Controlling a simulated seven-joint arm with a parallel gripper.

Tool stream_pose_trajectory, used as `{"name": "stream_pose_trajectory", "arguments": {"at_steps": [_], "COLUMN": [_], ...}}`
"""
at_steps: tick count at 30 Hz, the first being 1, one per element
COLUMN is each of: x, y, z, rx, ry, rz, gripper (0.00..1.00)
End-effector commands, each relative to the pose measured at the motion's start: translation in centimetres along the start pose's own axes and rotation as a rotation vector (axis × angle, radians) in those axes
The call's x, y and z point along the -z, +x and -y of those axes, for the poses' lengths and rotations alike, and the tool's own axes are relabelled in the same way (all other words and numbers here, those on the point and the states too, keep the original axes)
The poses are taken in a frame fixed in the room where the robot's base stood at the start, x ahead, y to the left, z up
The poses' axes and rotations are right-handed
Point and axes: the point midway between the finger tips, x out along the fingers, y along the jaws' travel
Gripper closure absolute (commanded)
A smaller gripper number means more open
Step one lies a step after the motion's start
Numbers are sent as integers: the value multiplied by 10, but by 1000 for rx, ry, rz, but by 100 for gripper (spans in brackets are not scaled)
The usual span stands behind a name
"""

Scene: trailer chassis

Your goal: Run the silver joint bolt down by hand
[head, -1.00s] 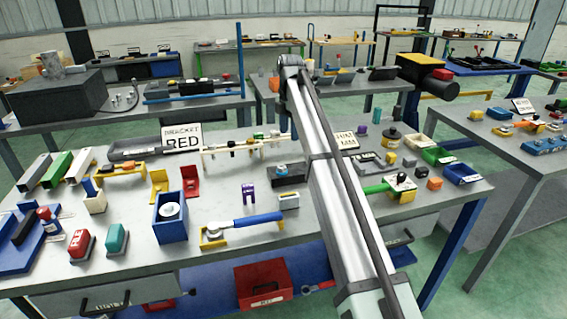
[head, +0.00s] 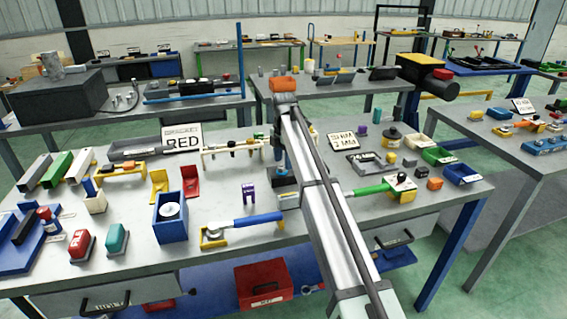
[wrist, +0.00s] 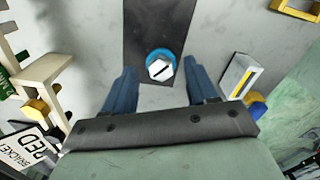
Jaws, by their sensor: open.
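The silver joint bolt (wrist: 160,70), with a slot across its head, stands in a blue ring (wrist: 153,52) on a dark block (wrist: 150,22) in the wrist view. My gripper (wrist: 162,76) is open, with one blue finger on each side of the bolt. Gaps show between both fingers and the bolt, and nothing is held. In the head view the dark block (head: 284,188) is partly covered by my arm, and the bolt itself cannot be made out there.
A small white-sided block with a yellow stripe (wrist: 240,78) lies right of my gripper in the wrist view. A cream rack (wrist: 50,78) stands left. In the head view a blue-handled wrench (head: 250,220) and a purple clip (head: 248,192) lie nearby.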

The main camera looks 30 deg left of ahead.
Motion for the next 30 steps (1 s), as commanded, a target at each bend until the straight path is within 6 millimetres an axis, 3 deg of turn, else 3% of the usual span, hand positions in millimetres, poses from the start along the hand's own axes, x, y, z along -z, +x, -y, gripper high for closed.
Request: {"name": "stream_pose_trajectory", "arguments": {"at_steps": [6, 16, 30], "x": [0, 0, 0], "y": [15, 17, 17], "z": [0, 0, 0], "rx": [-1, -1, -1], "ry": [0, 0, 0], "rz": [0, 0, 0], "gripper": [43, 43, 87]}}
